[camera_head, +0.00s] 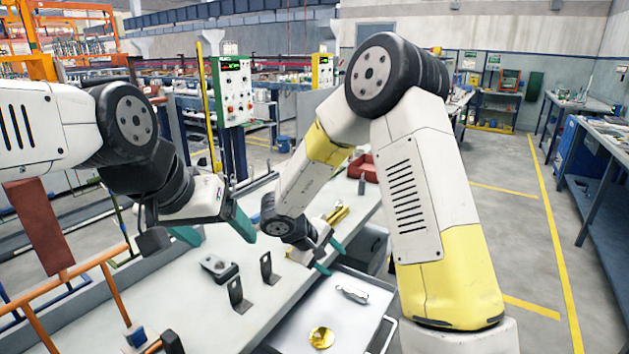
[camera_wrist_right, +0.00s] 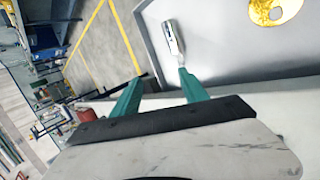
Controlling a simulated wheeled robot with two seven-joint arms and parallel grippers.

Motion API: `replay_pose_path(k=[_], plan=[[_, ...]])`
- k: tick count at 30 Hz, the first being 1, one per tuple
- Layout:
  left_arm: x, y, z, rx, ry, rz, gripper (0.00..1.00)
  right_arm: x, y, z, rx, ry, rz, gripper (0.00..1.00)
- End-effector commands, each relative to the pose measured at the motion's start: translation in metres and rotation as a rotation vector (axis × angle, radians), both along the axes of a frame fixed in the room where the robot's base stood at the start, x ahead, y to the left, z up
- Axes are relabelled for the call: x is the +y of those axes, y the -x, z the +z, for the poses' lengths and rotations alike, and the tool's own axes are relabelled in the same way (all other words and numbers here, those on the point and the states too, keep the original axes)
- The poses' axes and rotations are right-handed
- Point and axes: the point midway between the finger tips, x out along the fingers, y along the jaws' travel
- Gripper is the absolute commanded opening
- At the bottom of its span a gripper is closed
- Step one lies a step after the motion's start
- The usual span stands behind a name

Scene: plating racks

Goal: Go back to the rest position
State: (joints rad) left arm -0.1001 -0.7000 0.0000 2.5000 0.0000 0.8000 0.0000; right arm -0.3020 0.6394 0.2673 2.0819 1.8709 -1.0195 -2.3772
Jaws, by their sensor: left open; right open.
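In the head view my left gripper (camera_head: 215,229) hangs over the left part of the bench, its teal fingers spread and empty. My right gripper (camera_head: 331,257) points down near the back edge of a pale tray (camera_head: 300,325), its teal fingers apart with nothing between them. In the right wrist view its open fingers (camera_wrist_right: 161,79) show at the centre. A silver part (camera_head: 352,293) and a round gold part (camera_head: 321,338) lie apart on the tray. The wrist view shows the silver part (camera_wrist_right: 173,38) just beyond one fingertip, and the gold part (camera_wrist_right: 272,9) in the corner.
Two dark upright brackets (camera_head: 238,296) (camera_head: 269,268) and a grey block (camera_head: 217,267) stand on the bench. A gold piece (camera_head: 338,213) and a red bin (camera_head: 362,167) sit further back. An orange frame with a brown plate (camera_head: 41,228) is at left. Floor at right is clear.

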Motion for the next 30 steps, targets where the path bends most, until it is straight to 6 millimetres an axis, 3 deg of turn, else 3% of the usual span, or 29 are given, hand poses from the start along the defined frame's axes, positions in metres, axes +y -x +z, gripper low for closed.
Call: replay_pose_path(k=[3, 6, 10, 13, 17, 21, 25, 30], plan=[[0.0, 0.0, 0.0, 0.0, 0.0, 0.0, 0.79, 0.006, -0.039, 0.049, -0.235, -0.181, -0.007, 0.52], [0.0, 0.0, 0.0, 0.0, 0.0, 0.0, 0.79, 0.015, -0.062, 0.096, -0.403, -0.36, 0.002, 0.52], [0.0, 0.0, 0.0, 0.0, 0.0, 0.0, 0.79, 0.026, -0.071, 0.155, -0.546, -0.586, 0.024, 0.52], [0.0, 0.0, 0.0, 0.0, 0.0, 0.0, 0.79, 0.034, -0.063, 0.196, -0.601, -0.749, 0.046, 0.52], [0.0, 0.0, 0.0, 0.0, 0.0, 0.0, 0.79, 0.039, -0.036, 0.238, -0.604, -0.928, 0.062, 0.52], [0.0, 0.0, 0.0, 0.0, 0.0, 0.0, 0.79, 0.036, 0.01, 0.266, -0.543, -1.063, 0.05, 0.52], [0.0, 0.0, 0.0, 0.0, 0.0, 0.0, 0.79, 0.021, 0.06, 0.275, -0.456, -1.126, -0.005, 0.52], [0.0, 0.0, 0.0, 0.0, 0.0, 0.0, 0.79, -0.015, 0.131, 0.267, -0.344, -1.12, -0.157, 0.52]])
